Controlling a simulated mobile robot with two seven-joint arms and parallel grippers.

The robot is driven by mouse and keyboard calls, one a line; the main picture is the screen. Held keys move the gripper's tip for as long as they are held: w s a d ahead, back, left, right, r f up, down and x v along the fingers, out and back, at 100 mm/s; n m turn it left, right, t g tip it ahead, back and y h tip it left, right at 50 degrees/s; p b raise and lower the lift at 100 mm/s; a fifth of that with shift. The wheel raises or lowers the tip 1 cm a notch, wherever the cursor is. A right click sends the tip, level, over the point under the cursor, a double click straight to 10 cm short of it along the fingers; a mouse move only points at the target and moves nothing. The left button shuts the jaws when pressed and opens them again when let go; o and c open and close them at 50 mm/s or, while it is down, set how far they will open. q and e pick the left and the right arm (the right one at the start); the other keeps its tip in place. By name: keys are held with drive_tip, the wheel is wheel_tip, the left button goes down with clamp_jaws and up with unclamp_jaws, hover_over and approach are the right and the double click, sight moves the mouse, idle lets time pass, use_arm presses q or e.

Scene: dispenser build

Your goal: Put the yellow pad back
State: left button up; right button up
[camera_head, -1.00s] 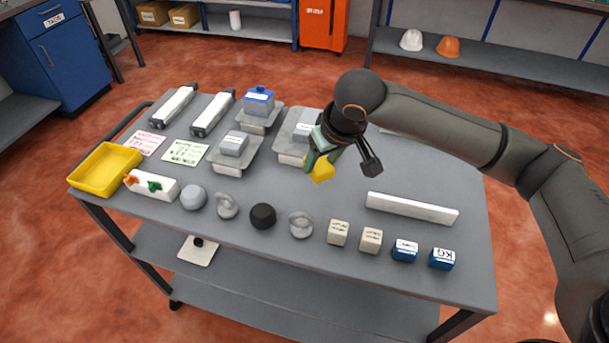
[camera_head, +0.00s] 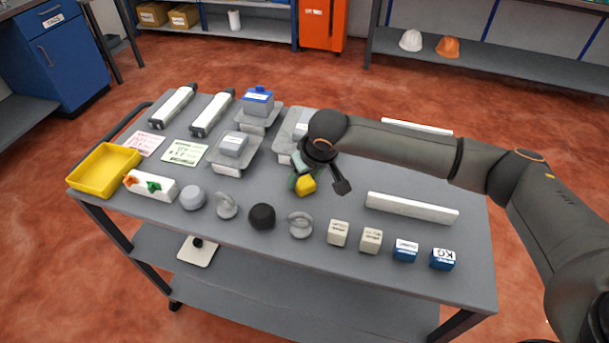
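The yellow pad (camera_head: 306,187) is a small yellow block at the end of my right gripper (camera_head: 302,180). A teal and green part shows right beside it. The pad moves with the gripper, so it appears held. A dark part of the gripper sticks out to its right, apart from the pad. The pad is over the middle of the grey table (camera_head: 335,205), behind a grey ringed weight; I cannot tell how high. The arm hides part of a grey tray behind it. My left gripper is not in view.
A yellow tray (camera_head: 103,170) stands at the left end. Along the front are a grey ball (camera_head: 193,197), a black knob (camera_head: 262,216), ringed weights (camera_head: 301,224), and beige and blue cubes (camera_head: 405,250). A white bar (camera_head: 412,208) lies right. Bare tabletop lies around the bar.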

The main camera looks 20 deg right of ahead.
drive_tip(key=o, duration=0.3)
drive_tip(key=shift+o, duration=0.2)
drive_tip(key=v, duration=1.2)
drive_tip(key=shift+p, duration=0.4)
drive_tip(key=shift+w, duration=0.1)
